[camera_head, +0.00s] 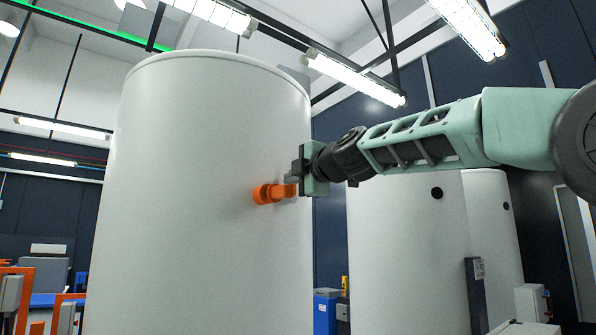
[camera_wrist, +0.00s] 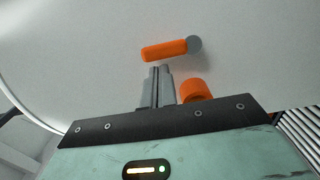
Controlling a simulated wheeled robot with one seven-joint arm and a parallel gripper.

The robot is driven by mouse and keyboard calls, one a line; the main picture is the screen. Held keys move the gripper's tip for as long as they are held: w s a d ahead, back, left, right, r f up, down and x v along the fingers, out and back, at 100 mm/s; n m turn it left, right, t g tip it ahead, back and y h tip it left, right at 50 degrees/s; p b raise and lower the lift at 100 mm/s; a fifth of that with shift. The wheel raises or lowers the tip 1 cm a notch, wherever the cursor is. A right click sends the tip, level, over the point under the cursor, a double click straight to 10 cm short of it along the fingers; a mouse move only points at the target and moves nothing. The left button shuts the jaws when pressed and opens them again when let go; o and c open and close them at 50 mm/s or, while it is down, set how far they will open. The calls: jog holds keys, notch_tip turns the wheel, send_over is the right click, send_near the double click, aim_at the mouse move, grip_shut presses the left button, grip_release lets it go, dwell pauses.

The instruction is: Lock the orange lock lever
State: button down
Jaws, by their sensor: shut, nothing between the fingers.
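The orange lock lever (camera_head: 285,191) sticks out from the side of the large white tank (camera_head: 200,120) in the head view. Its round orange base (camera_head: 262,194) is to the left of the lever part. In the wrist view the lever (camera_wrist: 164,50) is an orange bar with a grey round end (camera_wrist: 194,45), and an orange round part (camera_wrist: 195,90) shows lower right. My gripper (camera_head: 291,178) is at the lever's right end in the head view. In the wrist view its fingers (camera_wrist: 161,70) are shut and empty, with their tips just below the bar. I cannot tell whether they touch it.
More white tanks (camera_head: 410,250) stand behind on the right. A blue box (camera_head: 325,310) is low between the tanks. Orange frames (camera_head: 15,285) and grey equipment are at the lower left. A dark post (camera_head: 476,295) stands at the lower right.

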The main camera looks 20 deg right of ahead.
jog(key=shift+w+d+r+m, duration=0.2)
jog(key=shift+d+m, duration=0.1)
jog(key=shift+m, duration=0.5)
jog(key=shift+w+d+f+m+g+y, duration=0.2)
jog(key=shift+w+d+m+g, duration=0.45)
jog(key=shift+m, duration=1.15)
jog(key=shift+w+d+r+m+g+y, duration=0.1)
jog(key=shift+w+d+m+g+y, duration=0.3)
jog(key=shift+d+m, duration=0.95)
jog(key=shift+w+d+f+m+g+y, duration=0.25)
jog(key=shift+m+g, duration=0.4)
jog(key=shift+m, duration=1.6)
jog(key=shift+r, duration=0.1)
